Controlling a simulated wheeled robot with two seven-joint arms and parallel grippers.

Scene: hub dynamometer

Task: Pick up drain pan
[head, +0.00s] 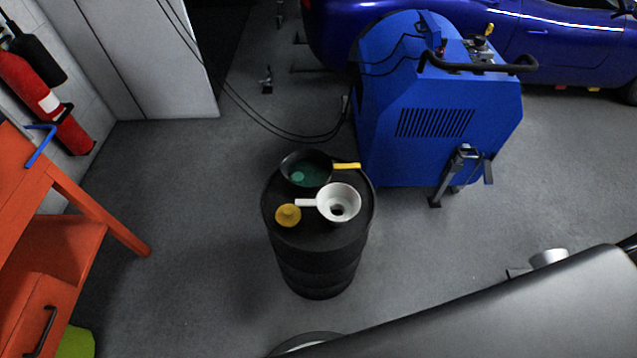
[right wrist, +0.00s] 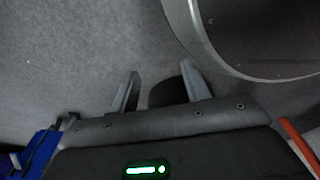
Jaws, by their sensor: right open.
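The drain pan (head: 322,157) is a round black pan with green liquid in it and a yellow handle (head: 346,166) pointing right. It sits on top of a black drum (head: 318,260) in the head view. A white funnel (head: 338,202) stands on the drum in front of it, and a yellow cap (head: 288,215) lies at the front left. My right gripper (right wrist: 162,82) shows in the right wrist view with its two fingers apart and nothing held, over grey floor. My left gripper is in neither view. The pan cannot be made out in the right wrist view.
An orange bench (head: 75,215) is at the left, near a red fire extinguisher (head: 42,100). A blue car (head: 470,35) is at the back.

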